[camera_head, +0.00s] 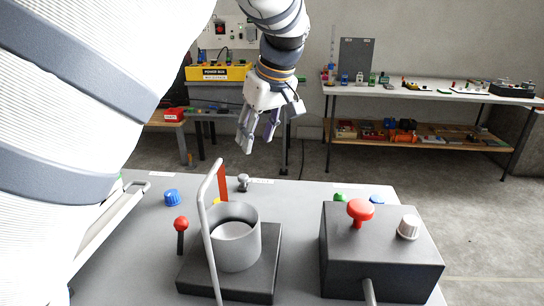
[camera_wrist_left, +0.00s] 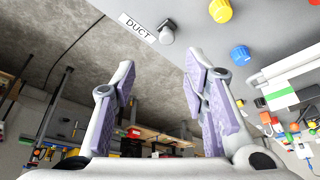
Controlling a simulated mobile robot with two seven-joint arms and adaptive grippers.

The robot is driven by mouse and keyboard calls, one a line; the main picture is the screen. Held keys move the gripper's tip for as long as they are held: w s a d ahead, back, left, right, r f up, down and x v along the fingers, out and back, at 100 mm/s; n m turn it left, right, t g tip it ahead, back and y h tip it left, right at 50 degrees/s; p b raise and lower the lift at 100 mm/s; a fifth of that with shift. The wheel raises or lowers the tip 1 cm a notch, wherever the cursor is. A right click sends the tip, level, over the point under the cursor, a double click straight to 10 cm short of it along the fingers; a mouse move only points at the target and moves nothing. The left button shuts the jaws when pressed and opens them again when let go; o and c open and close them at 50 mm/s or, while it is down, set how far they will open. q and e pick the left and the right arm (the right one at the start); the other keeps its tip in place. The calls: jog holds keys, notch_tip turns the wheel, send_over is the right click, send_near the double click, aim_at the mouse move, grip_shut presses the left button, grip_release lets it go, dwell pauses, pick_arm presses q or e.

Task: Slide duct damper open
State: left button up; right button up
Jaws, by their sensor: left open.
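My left gripper (camera_head: 257,138) hangs open and empty, fingers pointing down, above and beyond the far edge of the grey bench. In the left wrist view its two purple-padded fingers (camera_wrist_left: 160,78) are apart with nothing between them. A small grey knob (camera_head: 243,182) stands at the bench's far edge beside a white label (camera_head: 262,181). In the left wrist view the label (camera_wrist_left: 136,27) reads "DUCT", and the grey knob (camera_wrist_left: 166,33) is next to it, beyond the fingertips. The gripper does not touch the knob. My right gripper is not in view.
A dark box (camera_head: 380,250) with a red button is at right. A blue knob (camera_head: 172,197) is at left.

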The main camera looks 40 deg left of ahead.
aim_at(243, 176)
pick_arm(q)
jog(key=x, duration=0.7)
jog(key=s+x, duration=0.1)
jog(key=x, duration=0.3)
jog(key=shift+a+f, duration=0.25)
jog(key=shift+a, duration=0.05)
grip_shut()
